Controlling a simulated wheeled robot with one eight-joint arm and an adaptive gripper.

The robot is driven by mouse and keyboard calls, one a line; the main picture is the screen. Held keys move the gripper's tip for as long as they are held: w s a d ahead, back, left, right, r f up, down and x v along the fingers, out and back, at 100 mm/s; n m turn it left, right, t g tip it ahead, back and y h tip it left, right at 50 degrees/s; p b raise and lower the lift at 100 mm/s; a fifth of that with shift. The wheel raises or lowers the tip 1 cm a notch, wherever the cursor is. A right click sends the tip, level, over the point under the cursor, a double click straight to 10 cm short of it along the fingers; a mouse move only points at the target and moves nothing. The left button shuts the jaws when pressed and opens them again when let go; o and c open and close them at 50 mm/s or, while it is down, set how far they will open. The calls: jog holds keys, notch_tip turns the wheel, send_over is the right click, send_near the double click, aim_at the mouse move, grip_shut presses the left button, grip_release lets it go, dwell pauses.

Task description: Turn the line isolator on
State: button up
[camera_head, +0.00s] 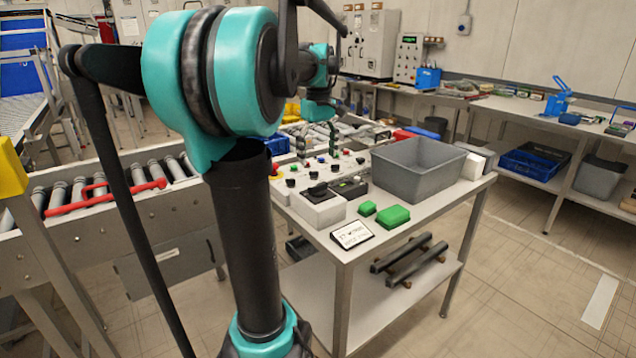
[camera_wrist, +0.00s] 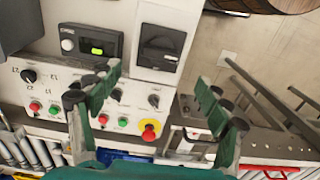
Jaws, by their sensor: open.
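The line isolator (camera_head: 319,193) is a black rotary switch on a white box at the near left corner of the bench's control panel. My gripper (camera_head: 317,148) hangs over the panel, behind the isolator in the head view. In the wrist view my gripper (camera_wrist: 158,78) has its green fingers spread wide with nothing between them, apart from the isolator, which lies just beyond the tips.
A meter with a green display (camera_wrist: 92,42) stands beside the isolator. The panel carries several knobs and buttons, including a red emergency stop (camera_wrist: 150,130) on yellow. A grey bin (camera_head: 420,172), green blocks (camera_head: 393,215) and a small sign (camera_head: 352,234) share the bench. A roller conveyor (camera_head: 75,190) runs left.

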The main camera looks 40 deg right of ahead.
aim_at(318, 184)
notch_tip(318, 184, down, 9)
jog(key=shift+f, duration=0.1)
dwell(0.4)
jog(key=c, duration=1.2)
jog(key=shift+o, duration=0.2)
